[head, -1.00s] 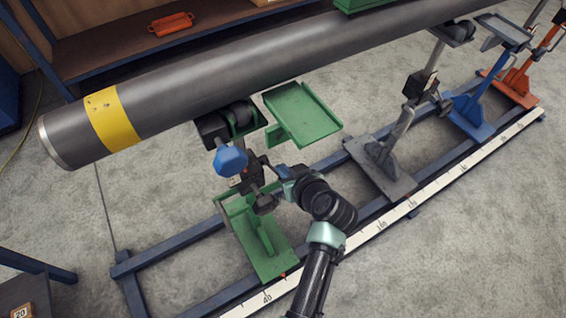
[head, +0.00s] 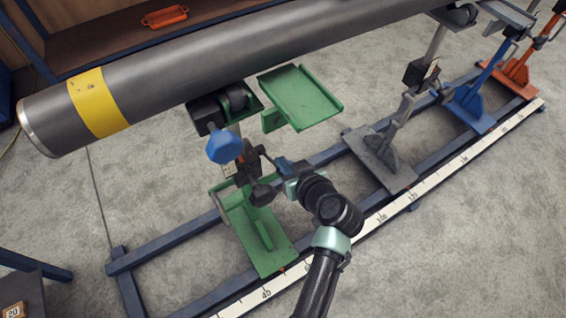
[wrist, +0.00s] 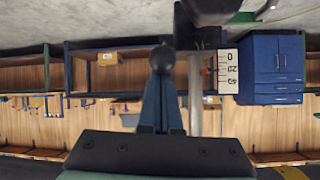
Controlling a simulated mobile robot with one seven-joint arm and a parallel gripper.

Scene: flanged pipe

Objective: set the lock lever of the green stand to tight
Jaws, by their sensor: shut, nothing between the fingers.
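The green stand (head: 262,240) stands on the blue rail frame at the left, under the pipe's yellow-banded end. A blue knob (head: 225,146) sits high on its post, with dark clamp parts (head: 250,168) beside it. A black round knob (head: 262,193) shows just below these. My gripper (head: 272,160) reaches in from the right, close to the clamp parts. In the wrist view my fingers (wrist: 161,108) are together and empty. A dark ball (wrist: 162,58) shows at their tips; I cannot tell whether they touch it. The lever's setting cannot be read.
The grey pipe (head: 220,65) runs overhead. A green tray (head: 300,97) juts out right of the post, above my gripper. A grey stand (head: 382,160) and a blue stand (head: 470,105) are farther right. A white scale strip (head: 400,212) runs along the front rail.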

